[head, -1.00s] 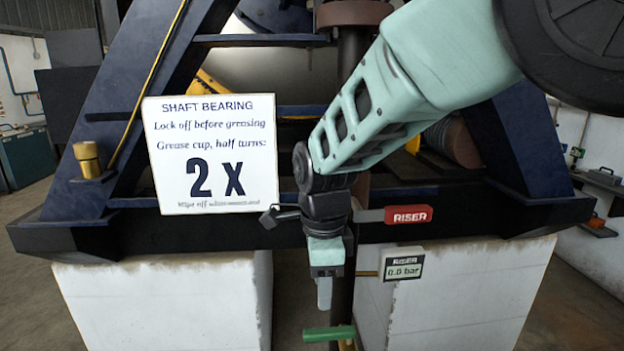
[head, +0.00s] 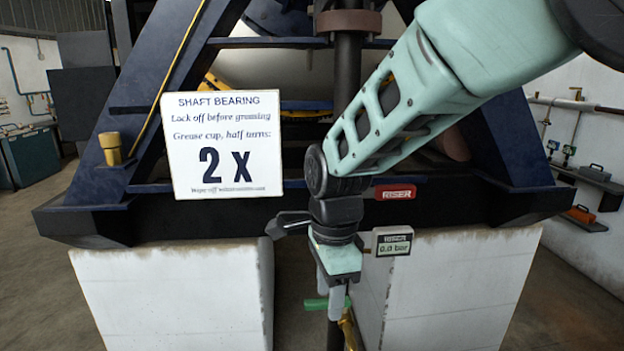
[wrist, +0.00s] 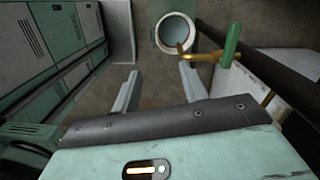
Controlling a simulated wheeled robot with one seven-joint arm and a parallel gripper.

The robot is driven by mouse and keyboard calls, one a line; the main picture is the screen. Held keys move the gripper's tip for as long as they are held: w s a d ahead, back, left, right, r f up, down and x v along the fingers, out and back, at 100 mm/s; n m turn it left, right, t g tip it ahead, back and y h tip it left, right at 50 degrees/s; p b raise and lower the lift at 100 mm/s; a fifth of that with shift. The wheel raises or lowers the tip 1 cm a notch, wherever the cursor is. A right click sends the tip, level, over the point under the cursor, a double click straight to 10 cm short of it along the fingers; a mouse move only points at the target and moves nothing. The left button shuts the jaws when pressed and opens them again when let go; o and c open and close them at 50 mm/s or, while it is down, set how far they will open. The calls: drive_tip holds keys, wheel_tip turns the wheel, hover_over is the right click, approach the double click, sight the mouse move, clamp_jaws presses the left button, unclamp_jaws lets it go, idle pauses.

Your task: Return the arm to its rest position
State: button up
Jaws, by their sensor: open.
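My gripper (head: 335,298) hangs below my mint-green arm, pointing down in front of the gap between two white plinths. In the wrist view, my gripper (wrist: 158,88) has its two fingers spread apart with nothing between them. A green-handled valve lever (wrist: 232,45) on a brass fitting stands just beyond and right of the fingers, apart from them in the wrist view. In the head view the green handle (head: 318,303) is partly hidden behind the gripper.
The shaft bearing sign (head: 224,146) and brass grease cup (head: 110,148) are on the blue frame at left. A riser gauge (head: 393,242) reads 0.0 bar near my wrist, below a red riser tag (head: 395,192). A white bucket (wrist: 175,33) stands on the floor.

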drive_tip(key=s+d+f+n+b, duration=0.2)
drive_tip(key=s+d+n, duration=0.3)
drive_tip(key=s+n, duration=0.5)
drive_tip(key=s+d+f+n+b, duration=0.3)
drive_tip(key=s+d+n, duration=0.3)
drive_tip(key=s+n, duration=0.4)
drive_tip(key=n+b, duration=0.1)
drive_tip(key=n, duration=0.1)
drive_tip(key=shift+s+d+f+n, duration=0.2)
drive_tip(key=shift+s+f+n, duration=0.1)
drive_tip(key=shift+f, duration=0.05)
